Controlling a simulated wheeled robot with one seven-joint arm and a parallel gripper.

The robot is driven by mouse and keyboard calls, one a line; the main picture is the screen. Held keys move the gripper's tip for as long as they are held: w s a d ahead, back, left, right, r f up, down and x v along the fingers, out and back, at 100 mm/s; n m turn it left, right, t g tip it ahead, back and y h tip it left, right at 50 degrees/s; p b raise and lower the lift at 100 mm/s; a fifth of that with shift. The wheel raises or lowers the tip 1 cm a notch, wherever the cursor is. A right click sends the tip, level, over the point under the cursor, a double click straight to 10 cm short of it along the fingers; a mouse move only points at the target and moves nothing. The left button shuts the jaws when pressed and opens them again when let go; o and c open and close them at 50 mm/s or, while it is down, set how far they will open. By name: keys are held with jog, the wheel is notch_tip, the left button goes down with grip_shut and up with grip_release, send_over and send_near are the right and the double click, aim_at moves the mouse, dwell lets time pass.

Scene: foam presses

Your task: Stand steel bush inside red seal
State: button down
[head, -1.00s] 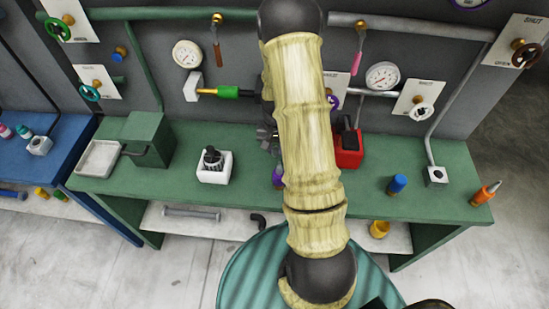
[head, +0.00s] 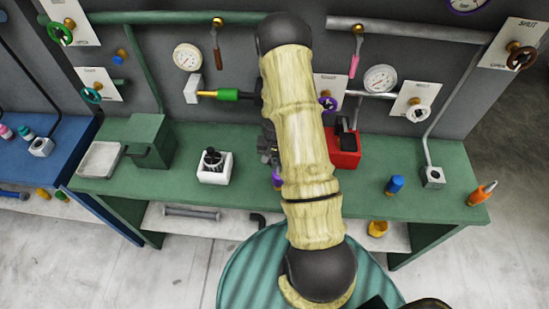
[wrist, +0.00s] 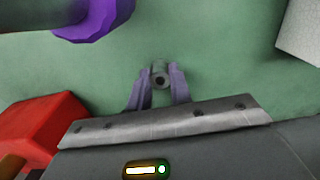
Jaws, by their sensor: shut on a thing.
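My gripper (wrist: 158,88) is shut on a small grey cylinder with a dark hole in its end, which looks like the steel bush (wrist: 160,73). The bush stands out between the two fingertips over the green bench top. I cannot tell whether it touches the bench.
A red box (head: 345,158) stands right of my arm, a white block (head: 214,175) with a black knob left. A purple piece (head: 277,180) is partly hidden by my arm; a purple ring-shaped thing (wrist: 95,22) shows in the wrist view. A blue bottle (head: 394,186) stands further right.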

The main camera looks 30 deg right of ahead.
aim_at(274, 160)
jog(key=c, duration=1.3)
grip_release()
jog(key=shift+r, duration=0.1)
notch_tip(274, 160, up, 12)
jog(key=b, duration=0.3)
jog(key=s+a+r+n+t, duration=0.1)
jog(key=s+a+r+n, duration=0.1)
jog(key=s+a+r, duration=0.1)
jog(key=s+a+r+n, duration=0.2)
jog(key=s+a+r, duration=0.2)
jog(key=s+a, duration=0.1)
jog(key=s+a+r+n+t, duration=0.1)
jog(key=s+a+r+n, duration=0.1)
jog(key=s+a+r, duration=0.1)
jog(key=shift+s+a+r+n+t, duration=0.2)
jog(key=shift+s+a, duration=0.1)
jog(key=shift+a, duration=0.4)
jog(key=shift+s+a+r+n+t, duration=0.15)
jog(key=shift+s+a+n, duration=0.1)
jog(key=shift+a, duration=0.45)
